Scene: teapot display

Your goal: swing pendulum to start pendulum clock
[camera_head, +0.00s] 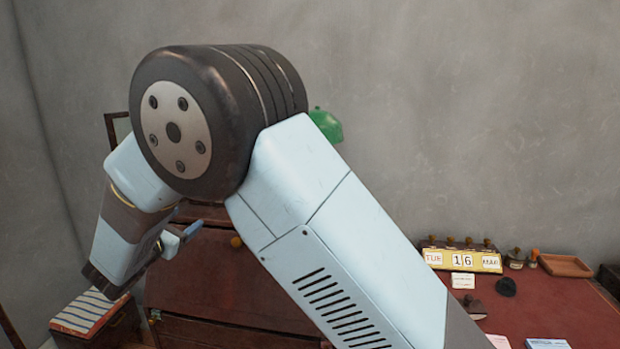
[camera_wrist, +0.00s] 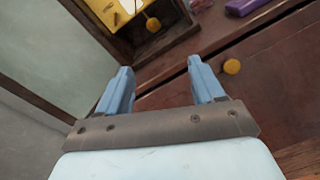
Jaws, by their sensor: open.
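In the wrist view, the clock's yellow front (camera_wrist: 112,10) shows at the top, inside a dark wooden case. A round yellow pendulum bob (camera_wrist: 153,24) hangs below it at the case's lower opening. The upper part of the clock is cut off by the picture edge. My gripper (camera_wrist: 162,80) is open and empty. Its two blue fingers point toward the case and are apart from the bob, which lies beyond them. In the head view my arm hides the clock, and one blue finger (camera_head: 180,240) shows at left.
A reddish-brown cabinet (camera_head: 225,270) stands below; its front has a yellow knob (camera_wrist: 231,66) right of my fingers. A purple item (camera_wrist: 246,6) lies beside the clock case. A striped-top box (camera_head: 88,311) is at lower left. A calendar (camera_head: 462,260) stands on the red desk at right.

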